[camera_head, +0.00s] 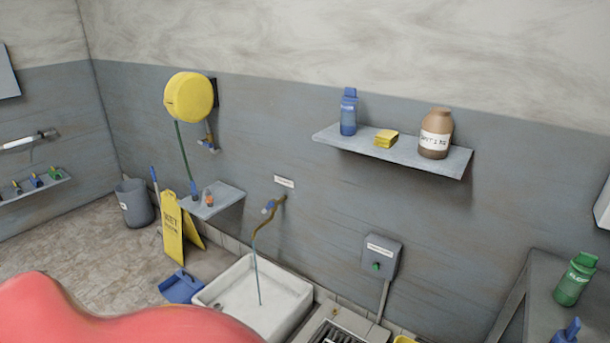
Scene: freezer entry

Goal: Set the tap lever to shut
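A brass wall tap (279,203) sticks out of the grey wall below a small white label. Its small blue lever (268,208) is at the tap's outer end; its exact angle is too small to tell. A curved brownish spout (258,236) runs down from it. A thin bluish stream (258,281), which looks like running water, drops from the spout into the white basin (209,293) on the floor. Neither of my grippers is in view.
A yellow hose reel (189,97) hangs left of the tap, above a small shelf (225,203). A yellow wet-floor sign (172,228) and a blue dustpan (181,287) stand left of the basin. A grey switch box (381,258) is right. Open floor lies left.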

